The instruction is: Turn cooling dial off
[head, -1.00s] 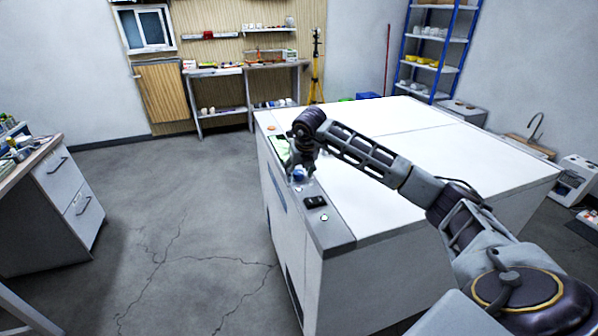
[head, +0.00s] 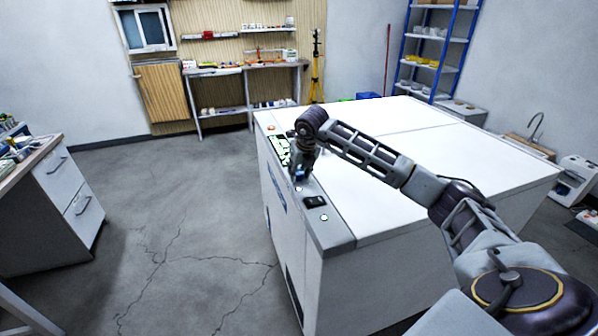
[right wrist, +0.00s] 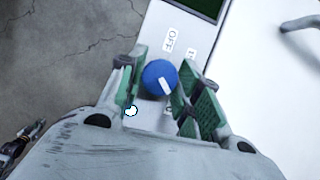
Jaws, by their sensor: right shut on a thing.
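The blue cooling dial (right wrist: 158,76) sits on the grey control strip of a large white machine. It has a white pointer mark, which lies toward the lower right in the right wrist view, away from the printed "OFF" label (right wrist: 170,40) above the dial. My right gripper (right wrist: 159,84) has its green-padded fingers on both sides of the dial and is shut on it. In the head view my right gripper (head: 299,172) stands over the strip and hides most of the dial.
The white machine (head: 400,170) has a flat clear top. Its strip also carries a green display (head: 279,147), a black switch (head: 315,202) and a white button (head: 324,217). A drawer cabinet (head: 70,190) stands at the left, with open floor (head: 180,220) between.

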